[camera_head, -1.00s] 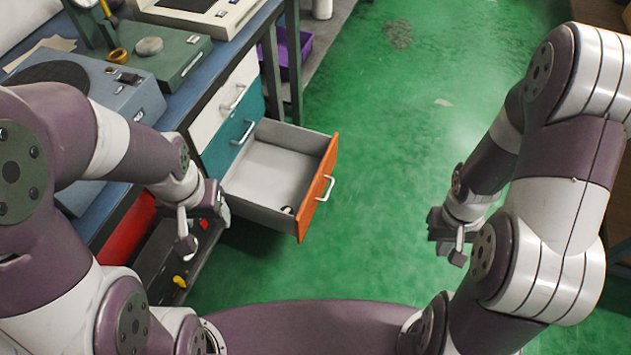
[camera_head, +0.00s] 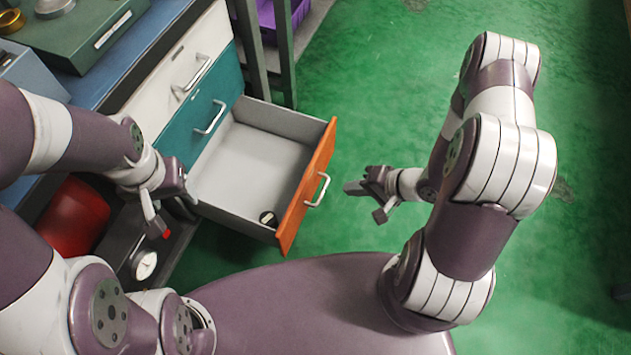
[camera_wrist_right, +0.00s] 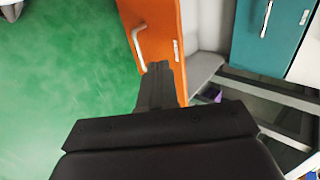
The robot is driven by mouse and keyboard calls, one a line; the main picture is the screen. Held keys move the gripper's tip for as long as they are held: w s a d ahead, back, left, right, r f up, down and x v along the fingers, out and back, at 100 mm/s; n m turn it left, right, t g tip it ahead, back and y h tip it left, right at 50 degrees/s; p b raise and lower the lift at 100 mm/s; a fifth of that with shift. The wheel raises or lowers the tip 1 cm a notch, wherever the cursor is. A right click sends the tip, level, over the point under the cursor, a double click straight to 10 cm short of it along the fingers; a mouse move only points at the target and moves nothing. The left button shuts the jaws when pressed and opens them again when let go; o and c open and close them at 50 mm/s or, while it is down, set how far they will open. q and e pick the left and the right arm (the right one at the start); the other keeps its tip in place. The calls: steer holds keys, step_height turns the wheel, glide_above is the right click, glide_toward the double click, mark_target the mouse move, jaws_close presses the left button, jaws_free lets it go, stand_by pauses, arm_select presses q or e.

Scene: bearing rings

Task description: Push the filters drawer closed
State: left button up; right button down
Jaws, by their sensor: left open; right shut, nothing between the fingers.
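The filters drawer, the one with the orange front (camera_head: 308,186), stands pulled out of the cabinet. A white handle (camera_head: 318,190) is on the orange front. In the right wrist view the orange front (camera_wrist_right: 158,50) and its handle (camera_wrist_right: 138,45) lie just beyond my fingers. My right gripper (camera_head: 350,188) is shut and empty, a little to the right of the handle and apart from it in the head view. My left gripper (camera_head: 172,205) is open at the left of the drawer, holding nothing.
A teal drawer (camera_head: 192,125) and a white drawer (camera_head: 185,68) beside it are shut. A purple bin (camera_head: 268,14) stands behind the cabinet legs. A red object (camera_head: 75,215) and a round gauge (camera_head: 144,264) are at lower left.

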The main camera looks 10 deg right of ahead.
mark_target(305, 184)
steer(key=b+x, duration=0.2)
steer(key=x, duration=0.1)
steer(key=a+r+b+x, duration=0.1)
steer(key=x, duration=0.3)
steer(key=w+b+x, duration=0.1)
steer(key=b+x, duration=0.1)
steer(key=x, duration=0.1)
steer(key=shift+w+a+r+b, duration=0.1)
steer(key=shift+w+a+b, duration=0.05)
steer(key=shift+a+b, duration=0.25)
steer(key=shift+w+a+r, duration=0.1)
steer(key=shift+w+a+r+p, duration=0.1)
steer(key=shift+w+a+p, duration=0.2)
steer(key=shift+a, duration=0.1)
steer(key=w+a+p, duration=0.2)
steer(key=w+a, duration=0.5)
steer(key=a, duration=0.3)
steer(key=w+a+p, duration=0.2)
steer(key=w+a, duration=0.5)
steer(key=a, duration=0.3)
steer(key=shift+a, duration=0.35)
